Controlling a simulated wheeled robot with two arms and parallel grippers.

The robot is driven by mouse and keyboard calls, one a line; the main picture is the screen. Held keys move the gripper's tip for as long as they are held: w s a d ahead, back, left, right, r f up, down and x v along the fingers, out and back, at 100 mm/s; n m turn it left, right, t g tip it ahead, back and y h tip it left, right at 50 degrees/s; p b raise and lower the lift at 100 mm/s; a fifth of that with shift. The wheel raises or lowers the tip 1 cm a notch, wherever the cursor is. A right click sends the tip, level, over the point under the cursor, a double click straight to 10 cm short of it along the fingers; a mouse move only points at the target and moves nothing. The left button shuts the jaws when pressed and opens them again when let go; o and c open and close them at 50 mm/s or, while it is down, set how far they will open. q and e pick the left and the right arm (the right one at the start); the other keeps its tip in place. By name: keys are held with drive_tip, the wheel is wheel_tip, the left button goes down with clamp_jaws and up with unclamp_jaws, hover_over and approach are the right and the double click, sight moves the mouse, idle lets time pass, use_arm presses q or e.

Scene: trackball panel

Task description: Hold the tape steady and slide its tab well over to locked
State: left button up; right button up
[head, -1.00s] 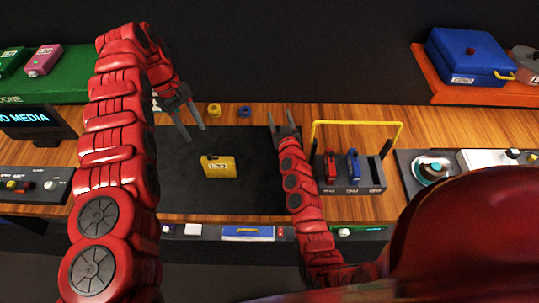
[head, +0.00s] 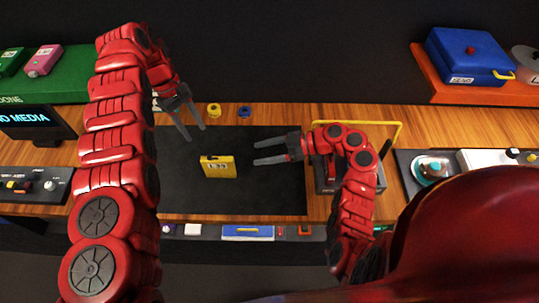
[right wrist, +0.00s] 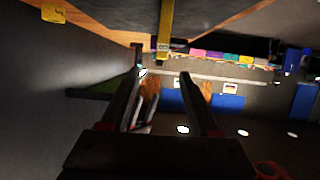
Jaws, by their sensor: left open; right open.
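The yellow tape (head: 218,174) has a pale label with dark print and sits on the dark mat (head: 270,196), left of centre in the head view. Its tab is too small to make out. My left gripper (head: 197,134) is open and empty, above and left of the tape in the picture, apart from it. My right gripper (head: 255,154) is open and empty, right of the tape, fingers pointing left towards it with a gap between. In the right wrist view, a yellow upright strip (right wrist: 165,30), probably the tape, shows just beyond the open fingers (right wrist: 161,60).
A yellow ring (head: 213,110) and a blue ring (head: 245,112) lie behind the mat. A rack with a yellow bar (head: 390,124) stands to the right, partly hidden by my right arm. A blue box (head: 468,58) sits on an orange shelf. The mat's front is clear.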

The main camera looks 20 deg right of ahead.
drive_tip(key=d+f, duration=0.1)
approach(219, 167)
drive_tip(key=shift+h, duration=0.3)
drive_tip(key=x, duration=0.7)
drive_tip(key=f+x, duration=0.1)
drive_tip(key=x, duration=0.3)
drive_tip(key=shift+w+d+f, duration=0.1)
drive_tip(key=shift+w+d, duration=0.25)
drive_tip(key=shift+w, duration=0.05)
clamp_jaws()
